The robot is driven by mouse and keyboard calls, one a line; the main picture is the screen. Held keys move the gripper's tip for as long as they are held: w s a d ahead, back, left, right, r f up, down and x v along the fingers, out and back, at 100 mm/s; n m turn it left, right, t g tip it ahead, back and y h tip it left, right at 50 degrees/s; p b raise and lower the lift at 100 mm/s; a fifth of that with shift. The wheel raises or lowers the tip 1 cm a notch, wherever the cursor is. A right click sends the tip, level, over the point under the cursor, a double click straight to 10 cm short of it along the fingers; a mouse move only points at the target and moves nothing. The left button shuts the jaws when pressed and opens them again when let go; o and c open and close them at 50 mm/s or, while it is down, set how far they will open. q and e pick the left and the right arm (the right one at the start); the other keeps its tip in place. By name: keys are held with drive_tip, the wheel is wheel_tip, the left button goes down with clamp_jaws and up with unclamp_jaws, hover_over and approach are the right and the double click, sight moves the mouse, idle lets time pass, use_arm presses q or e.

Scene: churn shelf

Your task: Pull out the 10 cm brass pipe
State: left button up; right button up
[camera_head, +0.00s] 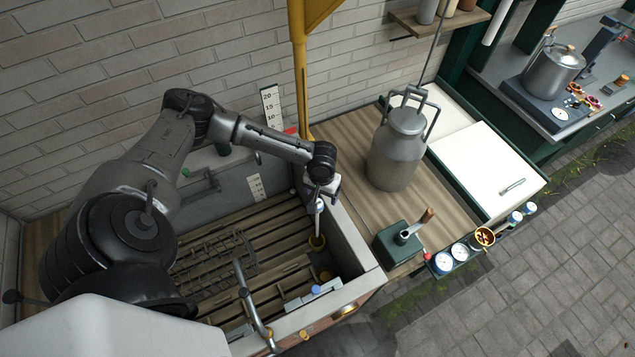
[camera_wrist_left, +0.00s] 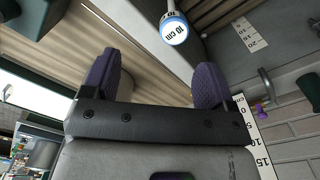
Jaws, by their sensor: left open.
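My left gripper (camera_head: 326,188) is over the right inner wall of the slatted trough in the head view. In the left wrist view, its two purple-padded fingers (camera_wrist_left: 157,64) are spread, with nothing between them. A pipe with a white, blue-rimmed end marked "10 cm" (camera_wrist_left: 174,29) lies beyond the fingertips, apart from them. In the head view, a short pale pipe (camera_head: 319,222) shows just below the gripper, with a yellow ring at its lower end; its upper part is partly hidden by the gripper. My right gripper is not in view.
The trough (camera_head: 357,290) has a raised rim, and a bent metal bar (camera_head: 247,300) stands at its front. A milk churn (camera_head: 396,150) stands on the wooden top to the right. A green box with a lever (camera_head: 398,244) and gauges (camera_head: 443,262) sit at the front edge.

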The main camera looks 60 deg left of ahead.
sight(318, 202)
use_arm(q)
drive_tip(key=shift+n, duration=0.8)
drive_tip(key=a+f, duration=0.1)
drive_tip(key=f, duration=0.3)
drive_tip(key=a+f, duration=0.1)
drive_tip(key=f, duration=0.3)
drive_tip(key=a+f, duration=0.1)
drive_tip(key=f, duration=0.4)
drive_tip(key=shift+w+a, duration=0.15)
drive_tip(key=shift+a, duration=0.05)
drive_tip(key=shift+c, duration=0.4)
drive_tip(key=shift+r, duration=0.1)
drive_tip(key=c, duration=1.1)
wheel_tip(318, 202, up, 8)
drive_tip(key=p, duration=0.8)
drive_tip(key=shift+f, duration=0.2)
drive_tip(key=shift+r+p, duration=0.75)
drive_tip(key=shift+r, duration=0.4)
